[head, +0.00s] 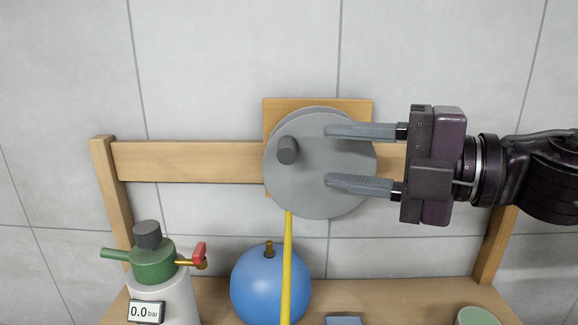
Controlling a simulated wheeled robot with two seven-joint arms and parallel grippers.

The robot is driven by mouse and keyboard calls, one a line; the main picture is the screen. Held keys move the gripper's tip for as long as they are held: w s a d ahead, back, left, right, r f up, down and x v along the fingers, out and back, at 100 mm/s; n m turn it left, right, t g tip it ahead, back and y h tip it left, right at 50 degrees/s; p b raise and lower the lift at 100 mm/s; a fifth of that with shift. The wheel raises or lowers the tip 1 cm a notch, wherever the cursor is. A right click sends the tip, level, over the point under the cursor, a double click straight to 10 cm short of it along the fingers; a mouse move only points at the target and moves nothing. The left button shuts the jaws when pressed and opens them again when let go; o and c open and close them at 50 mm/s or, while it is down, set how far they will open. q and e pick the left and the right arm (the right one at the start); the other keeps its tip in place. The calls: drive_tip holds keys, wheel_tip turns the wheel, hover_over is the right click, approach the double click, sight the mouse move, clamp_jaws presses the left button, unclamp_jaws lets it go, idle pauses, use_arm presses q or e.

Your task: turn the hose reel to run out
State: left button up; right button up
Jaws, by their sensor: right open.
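The hose reel is a grey disc (300,195) on a square wooden board (282,104) fixed to a wooden rail. A dark grey crank knob (288,150) sticks out from the disc left of its centre. A yellow hose (287,265) hangs straight down from under the reel. My right gripper (328,156) comes in from the right. Its two fingers are spread, one above the other, in front of the disc. Their tips are to the right of the knob, apart from it, with nothing between them. My left gripper is not in view.
A wooden frame with a rail (185,161) stands before a tiled wall. On the bench below are a white and green tank (153,262) with a red-handled valve (199,252) and a 0.0 bar display, a blue ball (258,288) behind the hose, and a green round object (478,315) at right.

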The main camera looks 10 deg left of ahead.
sight(287, 151)
drive_tip(key=p+x, duration=0.3)
drive_tip(key=x, duration=0.3)
drive_tip(key=shift+s+a+r, duration=0.1)
drive_tip(key=shift+a+r, duration=0.1)
drive_tip(key=shift+a+f, duration=0.15)
drive_tip(key=shift+a, duration=0.35)
clamp_jaws()
